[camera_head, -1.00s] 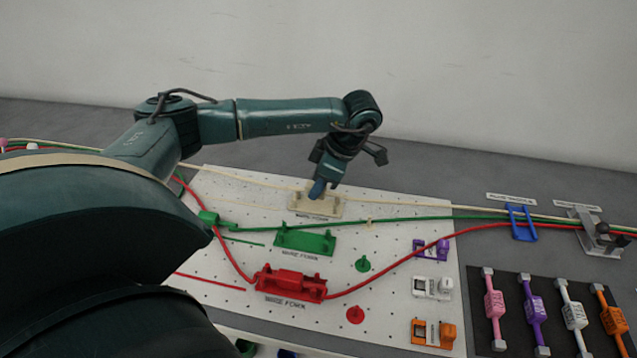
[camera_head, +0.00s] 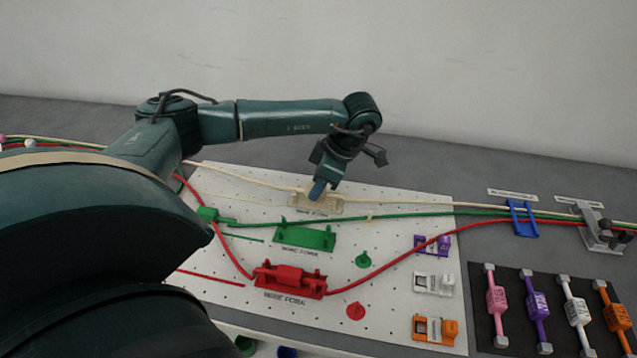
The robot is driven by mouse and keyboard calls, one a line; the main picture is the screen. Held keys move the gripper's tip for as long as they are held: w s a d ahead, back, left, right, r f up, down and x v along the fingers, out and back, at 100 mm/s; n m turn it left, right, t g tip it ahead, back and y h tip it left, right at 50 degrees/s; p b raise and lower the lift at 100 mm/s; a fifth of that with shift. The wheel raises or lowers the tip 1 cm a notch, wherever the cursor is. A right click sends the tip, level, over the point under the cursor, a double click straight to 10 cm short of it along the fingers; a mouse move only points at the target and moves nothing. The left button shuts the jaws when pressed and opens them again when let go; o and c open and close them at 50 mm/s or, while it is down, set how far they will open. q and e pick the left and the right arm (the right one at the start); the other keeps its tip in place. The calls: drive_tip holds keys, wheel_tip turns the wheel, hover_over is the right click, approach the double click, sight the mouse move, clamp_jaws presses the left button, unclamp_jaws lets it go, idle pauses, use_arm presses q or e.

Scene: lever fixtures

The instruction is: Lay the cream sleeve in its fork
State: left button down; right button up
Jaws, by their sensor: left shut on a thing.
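The cream fork (camera_head: 330,207) is fixed near the back of the white pegboard. My left gripper (camera_head: 317,192) points down at it and is shut. The cream cable (camera_head: 262,181) runs in from the left to the gripper and on to the right. The cream sleeve is mostly hidden by the gripper fingers, at or in the fork. I cannot tell whether it is fully seated. My right gripper does not show.
The green fork (camera_head: 304,236) is empty, with the green sleeve (camera_head: 209,215) to its left. The red fork (camera_head: 262,283) holds the red sleeve (camera_head: 290,275). A blue cable guide (camera_head: 522,219) and a grey clamp (camera_head: 598,230) stand right. Coloured connectors lie on a black mat (camera_head: 513,330).

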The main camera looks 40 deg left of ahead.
use_arm(q)
drive_tip(key=shift+f, duration=0.15)
drive_tip(key=shift+f+b, duration=0.4)
drive_tip(key=shift+f, duration=0.05)
drive_tip(key=c, duration=0.7)
unclamp_jaws()
drive_tip(key=shift+c, duration=0.2)
drive_tip(key=shift+r, duration=0.1)
drive_tip(key=shift+r+p, duration=2.8)
drive_tip(key=shift+r, duration=0.65)
